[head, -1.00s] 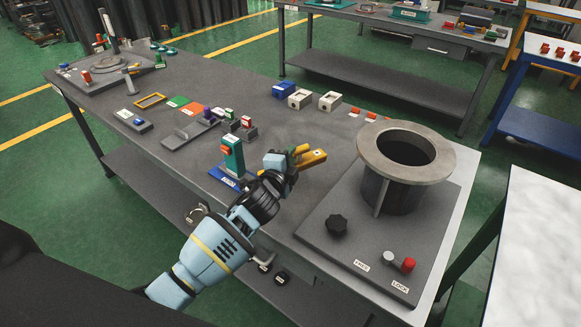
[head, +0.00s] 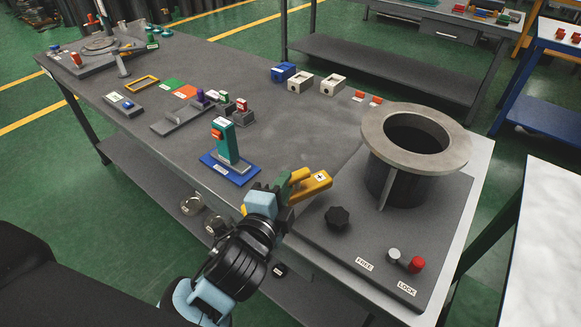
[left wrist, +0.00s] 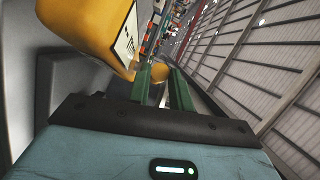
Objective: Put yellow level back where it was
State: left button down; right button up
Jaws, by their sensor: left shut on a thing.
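My left gripper (head: 289,187) is shut on the yellow level (head: 314,186) near the bench's front edge. The level has a white label with a dark mark and sticks out to the right of the fingers. In the left wrist view the green fingers (left wrist: 165,86) have a yellow piece between their tips. A large yellow body (left wrist: 88,32) with a white label fills the upper left there. A flat yellow-rimmed frame (head: 127,88) lies farther back on the bench. My right gripper is not in view.
A green upright block (head: 229,146) stands on a blue base (head: 228,172), left of the gripper. A grey flanged cylinder (head: 446,153) stands on a plate with a black knob (head: 337,218) to the right. Blue and white blocks (head: 299,83) sit behind. The middle of the bench is clear.

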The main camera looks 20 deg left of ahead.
pick_arm(q)
jog(key=shift+w+a+f, duration=0.75)
jog(key=shift+w+f, duration=0.05)
jog(key=shift+w, duration=1.75)
jog(key=shift+w+a+f, duration=0.8)
jog(key=shift+w, duration=1.8)
jog(key=shift+w+a+f, duration=0.75)
jog(key=shift+w+f, duration=0.05)
jog(key=shift+w, duration=1.75)
jog(key=shift+f, duration=0.25)
jog(key=c, duration=1.3)
grip_release()
jog(key=shift+o, duration=0.2)
